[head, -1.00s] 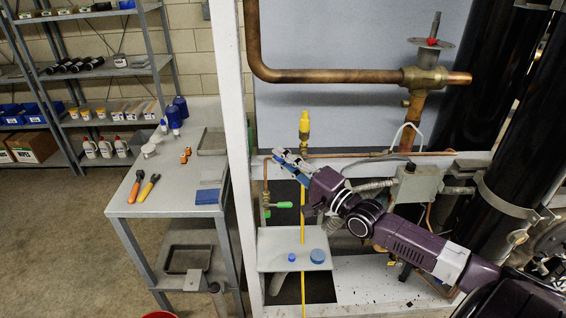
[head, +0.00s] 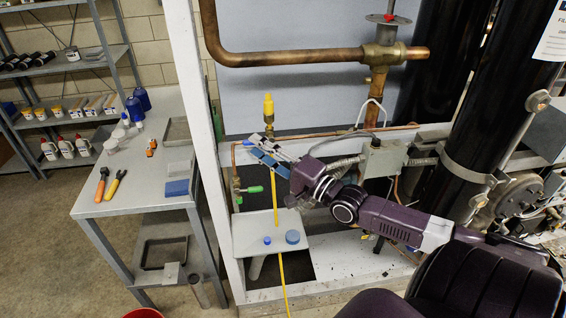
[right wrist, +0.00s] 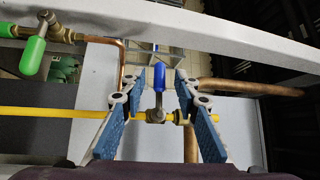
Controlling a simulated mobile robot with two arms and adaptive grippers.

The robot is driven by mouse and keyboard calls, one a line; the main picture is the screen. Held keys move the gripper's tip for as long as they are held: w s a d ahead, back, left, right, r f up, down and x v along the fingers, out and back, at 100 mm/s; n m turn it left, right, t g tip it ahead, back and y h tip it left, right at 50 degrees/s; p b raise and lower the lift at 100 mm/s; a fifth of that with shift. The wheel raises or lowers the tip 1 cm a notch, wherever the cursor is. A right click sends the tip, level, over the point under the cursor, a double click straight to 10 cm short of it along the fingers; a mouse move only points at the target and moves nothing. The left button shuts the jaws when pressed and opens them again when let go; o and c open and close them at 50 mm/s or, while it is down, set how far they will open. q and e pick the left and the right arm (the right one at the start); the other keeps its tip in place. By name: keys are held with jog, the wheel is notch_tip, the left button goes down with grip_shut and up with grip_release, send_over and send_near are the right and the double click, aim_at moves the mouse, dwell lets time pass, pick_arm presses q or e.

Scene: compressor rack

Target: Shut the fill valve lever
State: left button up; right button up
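A brass valve (right wrist: 157,116) with a blue lever (right wrist: 159,75) sits in line with the yellow hose (right wrist: 70,113) in the right wrist view. The lever points up in that picture, crosswise to the hose. No label naming the fill valve is readable. My right gripper (head: 264,148) is open; in the right wrist view its two blue-padded fingers (right wrist: 158,95) stand on either side of the lever, with gaps on both sides. My left gripper is not in view.
Green-handled valves (head: 253,189) (right wrist: 33,55) sit left of the hose. A small shelf (head: 255,240) with blue caps is below my right gripper. A white frame post (head: 200,130) stands left, and a thick copper pipe (head: 290,58) runs above. A workbench (head: 130,195) stands further left.

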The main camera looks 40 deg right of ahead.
jog(key=v, duration=0.8)
jog(key=shift+s, duration=0.15)
dwell(0.5)
